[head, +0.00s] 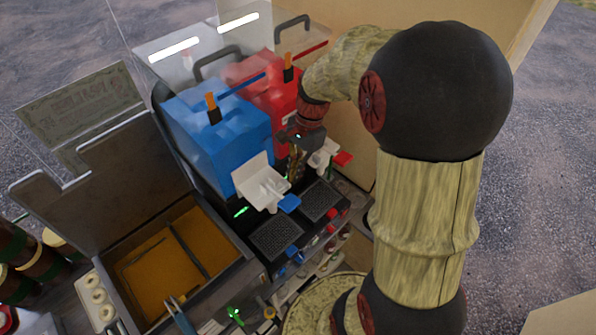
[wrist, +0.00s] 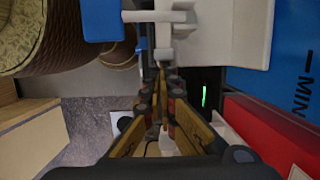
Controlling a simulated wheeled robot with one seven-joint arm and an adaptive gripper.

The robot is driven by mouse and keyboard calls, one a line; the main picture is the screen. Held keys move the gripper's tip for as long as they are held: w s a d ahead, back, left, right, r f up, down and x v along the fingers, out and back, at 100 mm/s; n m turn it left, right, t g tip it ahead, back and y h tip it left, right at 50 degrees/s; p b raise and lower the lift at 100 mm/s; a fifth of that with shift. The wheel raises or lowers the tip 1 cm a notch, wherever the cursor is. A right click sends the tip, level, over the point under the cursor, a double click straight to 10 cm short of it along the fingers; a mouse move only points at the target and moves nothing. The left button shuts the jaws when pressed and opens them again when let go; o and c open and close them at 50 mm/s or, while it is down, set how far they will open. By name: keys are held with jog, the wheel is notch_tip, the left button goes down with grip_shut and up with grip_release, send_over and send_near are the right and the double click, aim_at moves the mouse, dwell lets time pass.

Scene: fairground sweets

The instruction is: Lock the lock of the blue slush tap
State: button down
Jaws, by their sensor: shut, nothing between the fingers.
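The blue slush tap (head: 262,184) is a white body on the front of the blue tank (head: 221,135), with a blue lever (head: 289,203) at its outer end. In the wrist view the white tap body (wrist: 218,32) is at the top, and its blue lever (wrist: 101,20) is at upper left. My gripper (head: 296,166) is between the blue and red taps. The wrist view shows its fingers (wrist: 160,88) shut and empty, tips close below the white tap parts. I cannot tell whether they touch. I cannot clearly pick out the lock or its state.
The red tank (head: 268,88) and its white tap with a red lever (head: 343,159) stand close to my gripper's right. Dark drip grates (head: 276,236) lie below the taps. An open box (head: 247,265) with an orange inside stands at left front.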

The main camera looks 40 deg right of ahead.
jog(key=p+v, duration=0.7)
jog(key=v, duration=0.3)
jog(key=shift+p, duration=0.3)
jog(key=s+a+r+n+t+h, duration=0.3)
jog(key=s+a+r+n+t, duration=0.3)
jog(key=s+a+r+n, duration=0.9)
notch_tip(320, 180, down, 30)
jog(key=w+d+n+b, duration=0.1)
jog(key=b, duration=2.7)
jog(key=shift+w+d+b, duration=0.2)
jog(key=shift+d+b, duration=0.05)
jog(key=shift+b, duration=0.05)
jog(key=shift+r, duration=0.15)
